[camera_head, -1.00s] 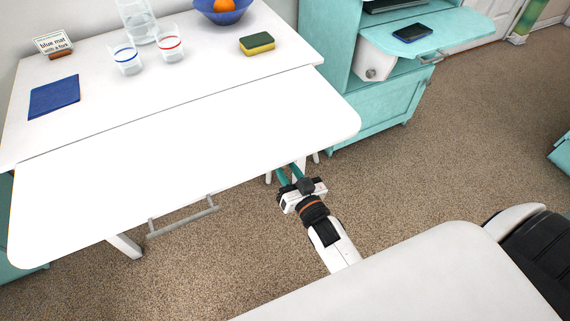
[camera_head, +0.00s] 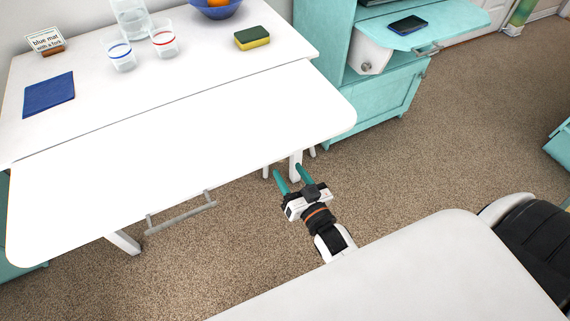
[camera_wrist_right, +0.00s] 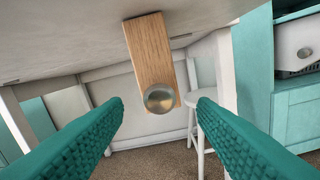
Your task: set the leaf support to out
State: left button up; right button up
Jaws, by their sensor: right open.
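The leaf support is a wooden bar (camera_wrist_right: 150,52) with a round metal knob (camera_wrist_right: 160,98) at its near end, seen under the table leaf in the right wrist view. In the head view the white leaf (camera_head: 200,150) lies level with the tabletop and hides the support. My right gripper (camera_head: 288,170) is open and empty, just off the leaf's front edge. In the wrist view its teal fingers (camera_wrist_right: 160,112) stand on either side of the knob's line, with the knob ahead between them and no contact visible. My left gripper is not in view.
Two glasses (camera_head: 163,43), a jug (camera_head: 131,20), a sponge (camera_head: 252,38), a blue mat (camera_head: 49,94) and a bowl (camera_head: 215,12) are on the tabletop. A teal cabinet (camera_head: 380,100) stands right of it. A white stool (camera_wrist_right: 201,110) shows beyond the knob.

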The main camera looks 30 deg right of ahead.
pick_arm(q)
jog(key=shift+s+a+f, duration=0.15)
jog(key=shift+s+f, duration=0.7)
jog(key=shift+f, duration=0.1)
pick_arm(e)
jog(key=s, duration=0.8)
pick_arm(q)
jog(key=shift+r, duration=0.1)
pick_arm(e)
jog(key=shift+d, duration=0.1)
